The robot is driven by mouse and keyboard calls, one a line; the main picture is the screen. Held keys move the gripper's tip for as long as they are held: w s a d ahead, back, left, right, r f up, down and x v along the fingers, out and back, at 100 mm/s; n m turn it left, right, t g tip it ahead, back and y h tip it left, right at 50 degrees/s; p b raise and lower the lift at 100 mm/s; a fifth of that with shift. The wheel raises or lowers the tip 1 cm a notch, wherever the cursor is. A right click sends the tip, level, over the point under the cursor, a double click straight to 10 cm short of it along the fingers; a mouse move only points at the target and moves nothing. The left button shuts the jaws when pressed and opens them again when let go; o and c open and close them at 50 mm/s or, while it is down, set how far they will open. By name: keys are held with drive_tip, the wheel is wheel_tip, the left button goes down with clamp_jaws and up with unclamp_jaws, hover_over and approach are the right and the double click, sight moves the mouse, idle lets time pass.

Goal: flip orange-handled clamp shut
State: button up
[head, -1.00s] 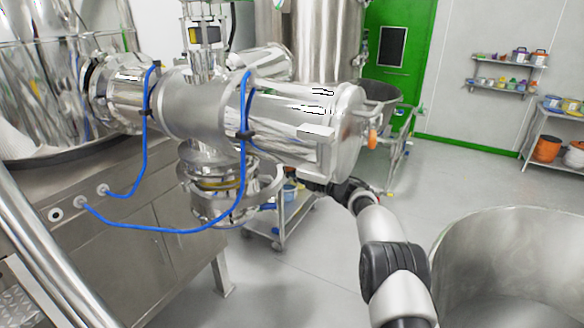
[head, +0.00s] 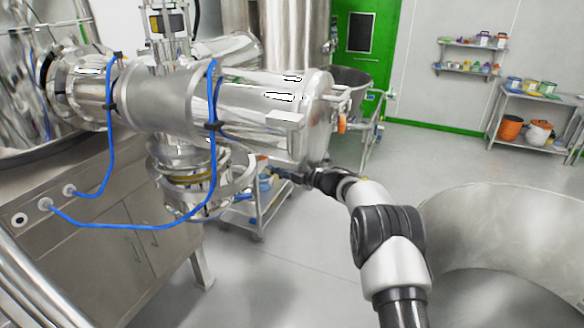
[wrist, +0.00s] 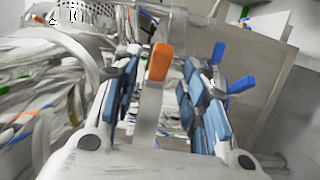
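An orange handle (wrist: 160,62) on a pale metal lever shows in the wrist view, between the two fingers of my gripper (wrist: 158,85). The fingers are apart on either side of it, with blue pads facing inward, and no contact is visible. In the head view my gripper (head: 285,174) is under the far end of the horizontal steel cylinder, partly hidden. An orange grip (head: 342,125) hangs at the cylinder's round end cover (head: 319,120). I cannot tell whether it is the same handle. The clamp body is not clear.
Blue handles (wrist: 241,85) stand right of my fingers in the wrist view. A blue hose (head: 130,226) loops in front of the steel cabinet (head: 120,262). A large steel drum (head: 500,235) stands at the right. Open floor (head: 420,160) lies beyond my arm.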

drive_tip(key=v, duration=0.7)
drive_tip(key=shift+d, duration=0.1)
drive_tip(key=shift+c, duration=0.5)
